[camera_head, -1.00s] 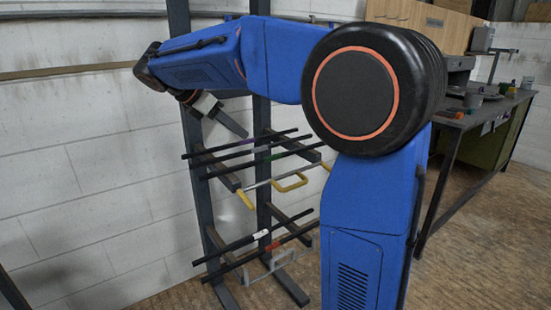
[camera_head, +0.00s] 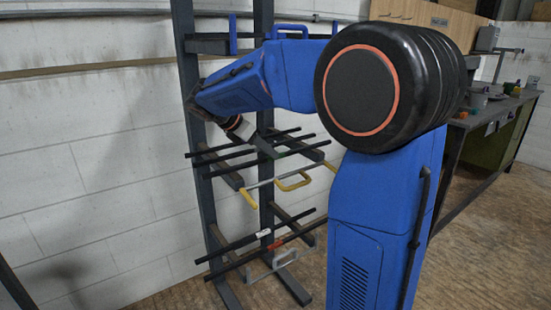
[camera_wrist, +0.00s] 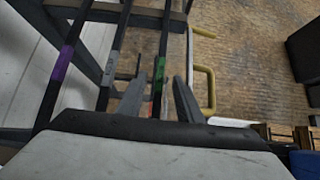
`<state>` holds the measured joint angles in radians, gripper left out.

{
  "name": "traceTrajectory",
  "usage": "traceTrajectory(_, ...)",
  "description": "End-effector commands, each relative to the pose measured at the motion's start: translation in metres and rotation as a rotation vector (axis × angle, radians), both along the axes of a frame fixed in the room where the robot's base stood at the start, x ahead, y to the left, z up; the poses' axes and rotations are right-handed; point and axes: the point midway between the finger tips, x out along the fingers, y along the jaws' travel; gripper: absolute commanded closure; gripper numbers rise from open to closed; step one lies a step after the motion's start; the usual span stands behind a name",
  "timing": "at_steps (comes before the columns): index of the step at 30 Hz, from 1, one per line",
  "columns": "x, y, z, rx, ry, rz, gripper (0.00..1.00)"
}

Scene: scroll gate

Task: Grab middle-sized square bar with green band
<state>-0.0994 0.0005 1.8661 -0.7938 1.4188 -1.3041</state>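The bar with the green band (camera_wrist: 160,72) is dark and thin. In the wrist view it runs between the two fingers of my gripper (camera_wrist: 157,88), which are apart. I cannot tell how deep the bar sits between them; neither finger clearly touches it. In the head view my gripper (camera_head: 266,147) is at the upper bars of the rack, hiding part of them, and a small green patch of the band (camera_head: 284,154) shows just right of it.
In the wrist view, a bar with a grey-white band (camera_wrist: 115,65) and one with a purple band (camera_wrist: 62,64) lie left. A yellow-handled piece (camera_head: 292,181) hangs just below on the rack (camera_head: 199,120). More bars (camera_head: 262,234) lie lower. A workbench (camera_head: 490,115) stands right.

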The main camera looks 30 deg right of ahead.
Motion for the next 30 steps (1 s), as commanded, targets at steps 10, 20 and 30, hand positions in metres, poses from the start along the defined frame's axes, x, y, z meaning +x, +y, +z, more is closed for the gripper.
traceTrajectory(10,0.0004,-0.0122,-0.0125,0.000,-0.001,0.001,0.67)
traceTrajectory(20,0.0003,-0.0122,-0.0123,0.000,-0.001,0.001,1.00)
traceTrajectory(30,0.0003,-0.0122,-0.0122,0.000,-0.001,0.001,1.00)
